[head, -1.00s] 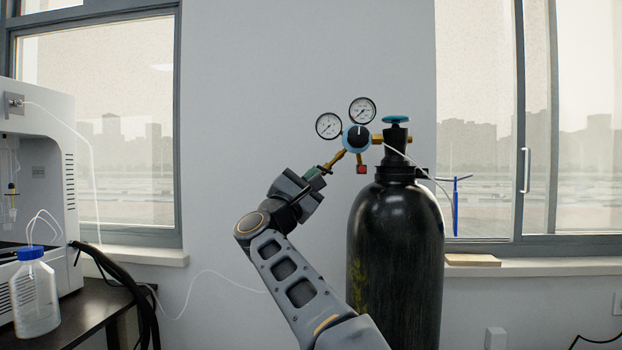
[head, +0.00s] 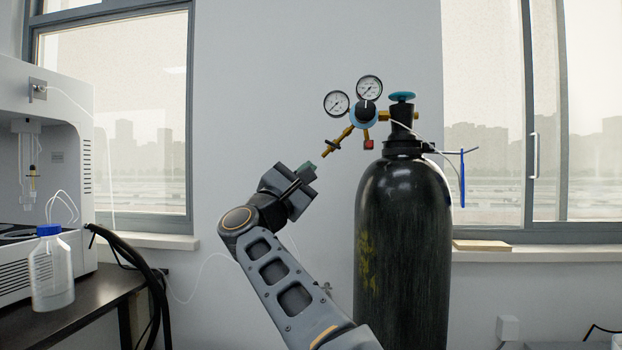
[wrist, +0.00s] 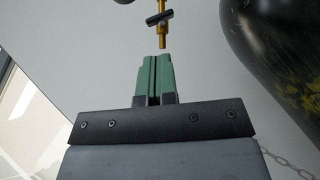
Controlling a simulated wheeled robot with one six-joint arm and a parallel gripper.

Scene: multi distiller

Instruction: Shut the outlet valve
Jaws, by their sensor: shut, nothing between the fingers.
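The outlet valve (head: 333,144) is on the brass pipe that slants down-left from the regulator (head: 363,114). In the wrist view, its small black handle (wrist: 160,17) lies crosswise over the brass pipe, slightly tilted. My gripper (head: 308,168) is below and left of the pipe's free end, with a gap between them. In the wrist view its green fingers (wrist: 155,62) are pressed together with nothing between them, pointing towards the pipe's end. The handle is clear of the fingers.
The black gas cylinder (head: 404,240) stands right of my arm, with a blue knob (head: 402,96) on top. Two gauges, left (head: 336,103) and right (head: 369,88), sit above the regulator. A table with a white machine (head: 45,130) and a bottle (head: 50,270) is at left.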

